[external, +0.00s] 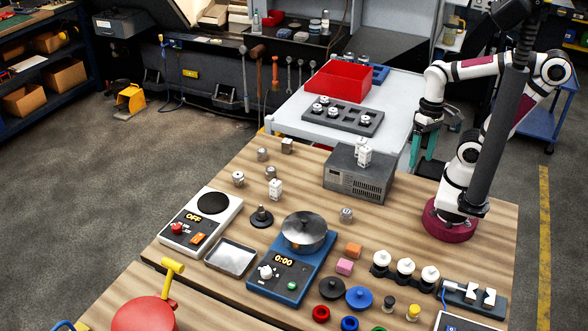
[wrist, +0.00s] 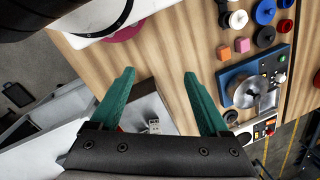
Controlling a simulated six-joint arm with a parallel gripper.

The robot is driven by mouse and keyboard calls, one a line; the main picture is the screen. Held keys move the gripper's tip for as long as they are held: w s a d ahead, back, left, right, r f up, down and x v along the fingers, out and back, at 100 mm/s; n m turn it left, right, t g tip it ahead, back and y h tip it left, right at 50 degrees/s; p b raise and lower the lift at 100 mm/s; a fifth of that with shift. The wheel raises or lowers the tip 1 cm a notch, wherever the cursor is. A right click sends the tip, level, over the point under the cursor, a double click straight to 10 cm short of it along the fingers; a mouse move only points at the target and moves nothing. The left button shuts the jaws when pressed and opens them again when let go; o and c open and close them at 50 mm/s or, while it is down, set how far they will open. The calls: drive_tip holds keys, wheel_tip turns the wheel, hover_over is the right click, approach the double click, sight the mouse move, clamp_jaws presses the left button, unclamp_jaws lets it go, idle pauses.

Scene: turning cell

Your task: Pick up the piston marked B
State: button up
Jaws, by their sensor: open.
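Several small metallic and whitish piston-like parts stand about the wooden table, among them a whitish part (external: 275,188), a rounder part (external: 238,179) and a grey part (external: 346,214). A whitish part (external: 364,157) stands on the grey vented box (external: 350,186). No letter B can be read on any of them. My gripper (external: 421,160) hangs fingers down to the right of the box, apart from it. In the wrist view my gripper (wrist: 159,74) has its teal fingers wide apart with nothing between the tips; a small metallic part (wrist: 154,126) shows lower, between the fingers.
A dark tray (external: 370,128) with several parts and a red bin (external: 340,81) sit on the white side table. A blue device with a metal bowl (external: 304,232), a white scale (external: 213,203) and a metal tray (external: 231,257) fill the front. Bare wood lies between the parts.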

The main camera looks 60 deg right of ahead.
drive_tip(key=n+t+h, duration=0.9)
drive_tip(key=n+h, duration=0.3)
drive_tip(key=n, duration=2)
hover_over(347, 212)
drive_tip(key=s+a, duration=0.4)
drive_tip(key=s, duration=0.1)
wheel_tip(347, 212, down, 10)
drive_tip(key=f, duration=0.7)
drive_tip(key=shift+w+a+f, duration=0.25)
drive_tip(key=shift+a+f, duration=0.05)
drive_tip(key=shift+a, duration=0.1)
drive_tip(key=x, duration=0.7)
drive_tip(key=shift+a+f, duration=0.1)
drive_tip(key=shift+f, duration=0.05)
drive_tip(key=shift+w+d+f, duration=0.15)
drive_tip(key=shift+w+d, duration=0.05)
drive_tip(key=shift+w, duration=0.05)
clamp_jaws()
